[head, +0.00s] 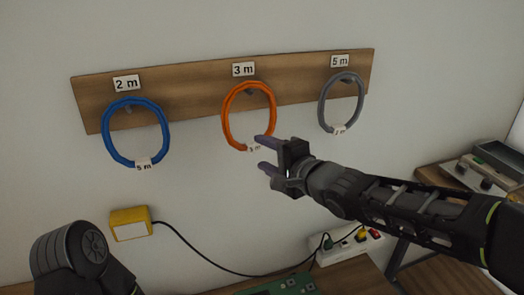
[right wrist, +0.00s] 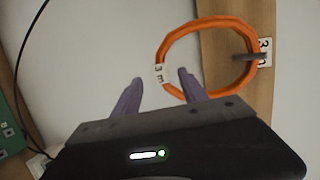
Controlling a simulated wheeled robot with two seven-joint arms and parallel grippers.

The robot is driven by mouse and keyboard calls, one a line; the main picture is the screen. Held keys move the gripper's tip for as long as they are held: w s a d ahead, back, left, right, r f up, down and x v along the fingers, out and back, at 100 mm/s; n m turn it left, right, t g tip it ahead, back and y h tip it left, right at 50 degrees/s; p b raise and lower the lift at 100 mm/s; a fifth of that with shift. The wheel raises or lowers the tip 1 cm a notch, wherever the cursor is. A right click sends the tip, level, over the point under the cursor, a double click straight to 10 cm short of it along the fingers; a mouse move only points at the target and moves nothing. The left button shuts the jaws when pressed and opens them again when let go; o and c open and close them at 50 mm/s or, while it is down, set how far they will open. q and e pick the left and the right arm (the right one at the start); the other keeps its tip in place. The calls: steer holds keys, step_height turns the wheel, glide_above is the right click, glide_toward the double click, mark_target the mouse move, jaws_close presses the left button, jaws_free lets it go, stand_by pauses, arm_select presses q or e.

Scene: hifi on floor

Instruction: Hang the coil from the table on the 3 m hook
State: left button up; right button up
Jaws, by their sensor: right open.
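The orange coil (head: 226,115) with a 3 m tag (head: 254,148) hangs on the hook under the 3 m label (head: 243,69) of the wooden board. My right gripper (head: 262,153) is open just below and right of the coil's bottom. In the right wrist view the orange coil (right wrist: 200,26) hangs over the hook (right wrist: 246,57), beyond the open fingers of my right gripper (right wrist: 160,84). I cannot tell whether a finger touches the coil. My left gripper is out of view.
The board (head: 190,92) also holds a blue coil (head: 105,135) tagged 5 m under the 2 m label and a grey coil (head: 323,103) under the 5 m label. Below are a yellow box (head: 130,223), a black cable, a power strip (head: 345,245) and a green circuit board (head: 290,286).

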steer(key=p+v, duration=0.2)
steer(key=v, duration=0.4)
steer(key=shift+s+f, duration=0.1)
steer(key=shift+f, duration=0.1)
step_height(320, 180, down, 7)
steer(key=b, duration=0.4)
steer(key=shift+b, duration=0.35)
stand_by(0.7)
steer(key=shift+r, duration=0.2)
